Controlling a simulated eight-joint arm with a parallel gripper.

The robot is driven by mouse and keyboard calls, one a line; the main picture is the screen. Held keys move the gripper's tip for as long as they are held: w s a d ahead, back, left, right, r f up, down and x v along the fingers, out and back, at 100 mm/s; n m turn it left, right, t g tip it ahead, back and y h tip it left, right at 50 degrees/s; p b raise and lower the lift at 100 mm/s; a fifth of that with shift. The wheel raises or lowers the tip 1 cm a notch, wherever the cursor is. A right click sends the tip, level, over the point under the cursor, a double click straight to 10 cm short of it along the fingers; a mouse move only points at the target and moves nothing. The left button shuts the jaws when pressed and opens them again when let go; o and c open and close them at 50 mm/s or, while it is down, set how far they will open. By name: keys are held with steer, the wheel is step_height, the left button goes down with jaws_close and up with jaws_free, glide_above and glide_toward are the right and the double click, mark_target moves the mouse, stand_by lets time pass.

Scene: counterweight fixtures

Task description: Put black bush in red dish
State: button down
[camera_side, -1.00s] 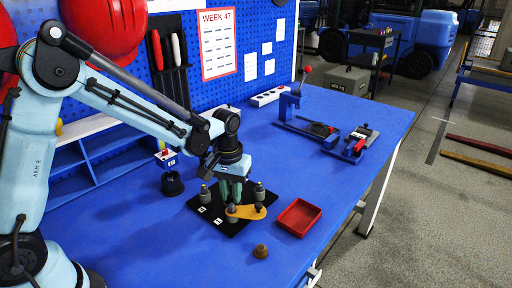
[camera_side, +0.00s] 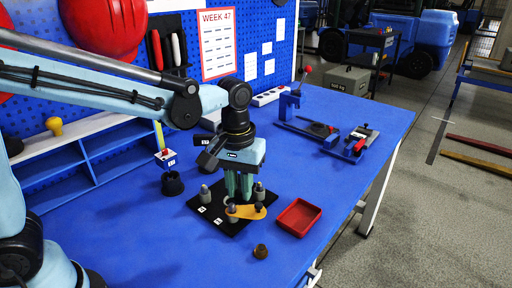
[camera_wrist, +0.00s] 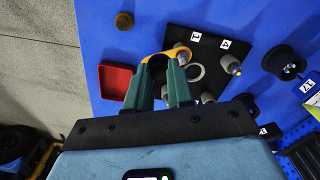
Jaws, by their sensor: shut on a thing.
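My gripper (camera_side: 238,192), with green fingers, is low over the black plate (camera_side: 226,222), behind the orange lever (camera_side: 246,213). In the wrist view, my gripper's fingertips (camera_wrist: 160,68) close on a dark thing beside the orange lever (camera_wrist: 180,51). It appears to be the black bush (camera_wrist: 158,64); the fingers hide most of it, and I cannot tell if it is clear of the plate. The red dish (camera_side: 298,217) lies empty to the right of the plate. It also shows in the wrist view (camera_wrist: 115,82), left of the fingers.
Grey posts (camera_side: 205,194) stand on the plate around my gripper. A brown ring-shaped piece (camera_side: 260,251) lies in front of the plate. A black round holder (camera_side: 172,184) stands at the left. Clamp fixtures (camera_side: 345,143) stand farther back.

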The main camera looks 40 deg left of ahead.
steer(key=w+d+n, duration=0.1)
steer(key=w+d, duration=0.3)
steer(key=d, duration=1.1)
glide_above(299, 219)
step_height(299, 219, down, 6)
steer(key=shift+f, duration=2.1)
steer(key=shift+f, duration=0.1)
steer(key=c, duration=1.3)
jaws_free()
